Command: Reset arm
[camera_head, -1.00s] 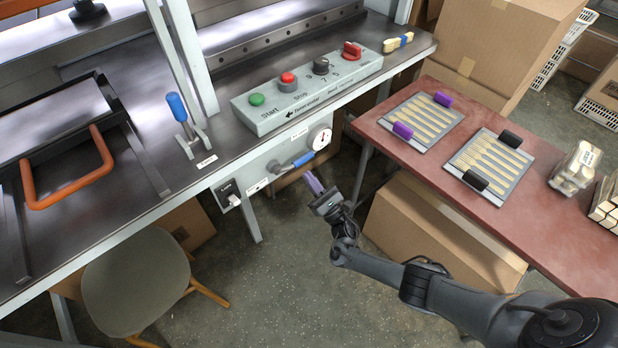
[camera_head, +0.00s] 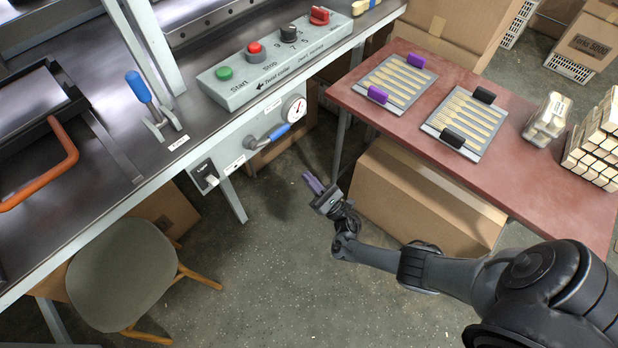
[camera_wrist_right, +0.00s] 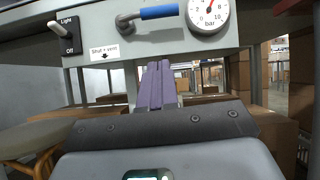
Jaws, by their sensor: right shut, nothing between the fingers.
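My right gripper (camera_head: 314,184) has purple fingers, which are shut together with nothing between them. It hangs in free air over the floor, between the press bench and the red table, apart from both. In the right wrist view its closed fingers (camera_wrist_right: 156,86) point toward the bench front, below the blue-handled valve (camera_wrist_right: 158,13) and the pressure gauge (camera_wrist_right: 208,12). My right arm reaches in from the lower right of the head view. My left gripper is not in view.
The press bench (camera_head: 150,172) with its control box (camera_head: 275,62) stands left. A chair (camera_head: 120,272) stands lower left. A cardboard box (camera_head: 425,200) is under the table. Floor between is clear.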

